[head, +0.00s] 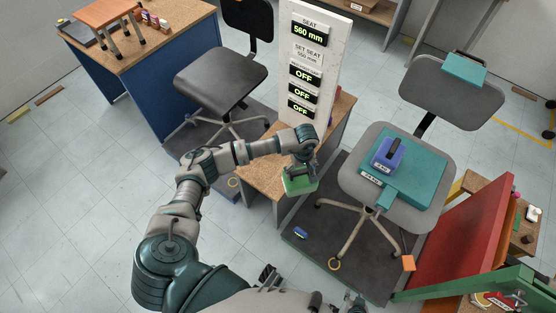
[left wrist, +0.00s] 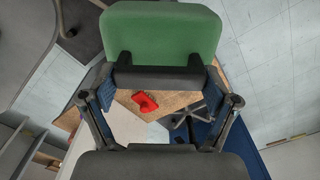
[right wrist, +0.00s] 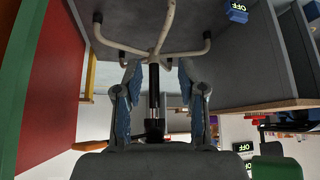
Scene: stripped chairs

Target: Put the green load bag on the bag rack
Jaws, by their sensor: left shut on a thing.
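The green load bag (head: 299,185) hangs from my left gripper (head: 300,165), above the wooden bench beside the white sign post. In the left wrist view the green bag (left wrist: 160,28) is at the top. Its dark handle (left wrist: 165,78) lies between the fingers of my left gripper (left wrist: 165,95). My right gripper (right wrist: 160,75) is open with nothing between its fingers; the chair post behind shows through the gap. I cannot tell for certain which structure is the bag rack; a green frame (head: 465,283) stands at the lower right.
A blue bag (head: 388,154) sits on a teal pad (head: 418,172) on the grey chair's seat. The white sign post (head: 312,60) rises from the wooden bench (head: 262,176). A red panel (head: 455,240) stands at right. A black chair (head: 220,80) stands behind. Floor at left is clear.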

